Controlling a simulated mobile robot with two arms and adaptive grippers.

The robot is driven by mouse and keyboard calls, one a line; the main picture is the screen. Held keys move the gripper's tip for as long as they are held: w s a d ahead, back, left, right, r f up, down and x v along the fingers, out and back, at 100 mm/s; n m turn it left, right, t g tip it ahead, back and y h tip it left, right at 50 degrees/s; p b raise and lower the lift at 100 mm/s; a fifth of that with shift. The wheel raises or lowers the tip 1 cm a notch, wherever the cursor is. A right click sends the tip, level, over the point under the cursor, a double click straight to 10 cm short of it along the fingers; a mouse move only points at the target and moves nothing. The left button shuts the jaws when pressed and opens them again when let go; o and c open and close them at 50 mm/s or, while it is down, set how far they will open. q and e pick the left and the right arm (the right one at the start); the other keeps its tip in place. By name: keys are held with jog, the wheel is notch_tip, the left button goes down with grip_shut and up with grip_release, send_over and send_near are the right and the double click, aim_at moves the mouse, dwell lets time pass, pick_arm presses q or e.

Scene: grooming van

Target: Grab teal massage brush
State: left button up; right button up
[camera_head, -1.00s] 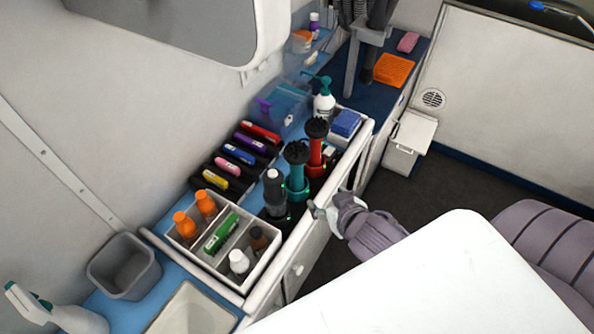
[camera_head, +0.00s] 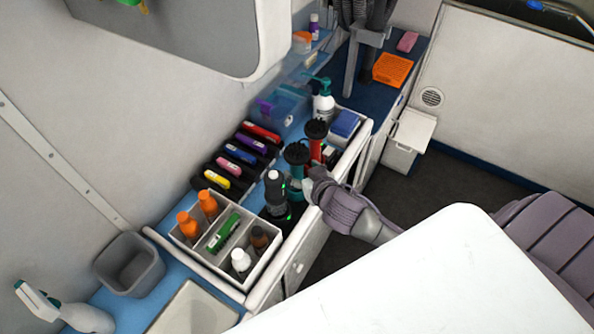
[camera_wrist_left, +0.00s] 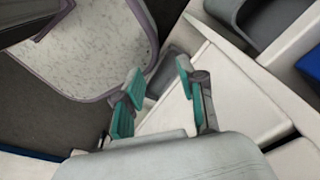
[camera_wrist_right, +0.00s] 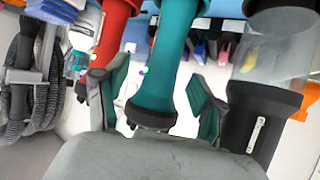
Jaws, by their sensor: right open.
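The teal massage brush (camera_head: 298,158) stands upright on the counter, its dark bristle head up. My right gripper (camera_head: 311,184) is at the lower part of its handle, which it partly hides in the head view. In the right wrist view the teal handle (camera_wrist_right: 168,65) stands between the two spread fingers of my right gripper (camera_wrist_right: 155,88), with gaps at both sides. My left gripper (camera_wrist_left: 160,88) is open and empty in the left wrist view, away from the brush. It is not in the head view.
A red brush (camera_head: 315,140) stands just behind the teal one, and a dark bottle-shaped tool (camera_head: 275,192) stands in front. A divided white caddy (camera_head: 240,280) holds several bottles. Coloured clippers (camera_head: 240,154) line the wall side. A white table (camera_head: 430,280) fills the front.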

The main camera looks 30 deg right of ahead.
aim_at(300, 170)
jog(key=shift+p+x, duration=0.3)
jog(key=shift+x, duration=1.6)
jog(key=shift+a, duration=0.2)
grip_shut()
